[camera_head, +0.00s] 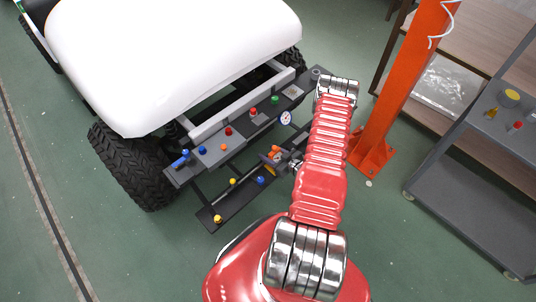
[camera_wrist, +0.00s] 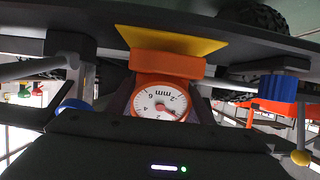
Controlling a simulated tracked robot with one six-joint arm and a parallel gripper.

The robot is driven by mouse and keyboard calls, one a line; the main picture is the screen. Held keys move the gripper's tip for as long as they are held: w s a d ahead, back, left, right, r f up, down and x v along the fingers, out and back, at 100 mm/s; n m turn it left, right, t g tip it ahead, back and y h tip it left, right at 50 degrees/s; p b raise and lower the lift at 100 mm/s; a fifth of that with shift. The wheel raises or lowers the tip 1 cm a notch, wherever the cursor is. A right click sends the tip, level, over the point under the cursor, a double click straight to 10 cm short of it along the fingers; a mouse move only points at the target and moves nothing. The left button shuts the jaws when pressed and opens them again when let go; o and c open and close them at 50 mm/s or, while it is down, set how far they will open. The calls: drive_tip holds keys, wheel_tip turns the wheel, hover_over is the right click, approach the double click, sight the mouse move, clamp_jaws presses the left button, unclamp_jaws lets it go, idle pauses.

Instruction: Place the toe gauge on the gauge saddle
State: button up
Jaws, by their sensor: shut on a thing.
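The toe gauge (camera_wrist: 160,103) has an orange body and a round white dial marked "mm". My gripper (camera_head: 281,157) is shut on it, and the gauge sits between the dark fingers in the wrist view. The orange of the gauge also shows at my gripper in the head view (camera_head: 275,149). A yellow wedge-shaped block, which looks like the gauge saddle (camera_wrist: 172,45), lies against a dark bar. The gauge's orange end meets or nearly meets the yellow block in the wrist view; I cannot tell whether they touch. In the head view my gripper largely hides the saddle.
The dark front bar (camera_head: 237,203) carries yellow and blue knobs. A grey rail (camera_head: 215,150) behind it holds several coloured knobs. An orange post (camera_head: 400,80) and a grey trolley (camera_head: 455,195) are to the right.

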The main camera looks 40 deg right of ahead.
drive_tip(key=shift+f, duration=0.45)
drive_tip(key=o, duration=0.9)
drive_tip(key=shift+f, duration=0.1)
drive_tip(key=o, duration=0.3)
drive_tip(key=shift+a, duration=0.25)
drive_tip(key=shift+r, duration=0.4)
drive_tip(key=shift+d+r+v, duration=0.1)
drive_tip(key=shift+v, duration=3)
drive_tip(key=shift+d+r+v, duration=0.15)
drive_tip(key=shift+v, duration=2.9)
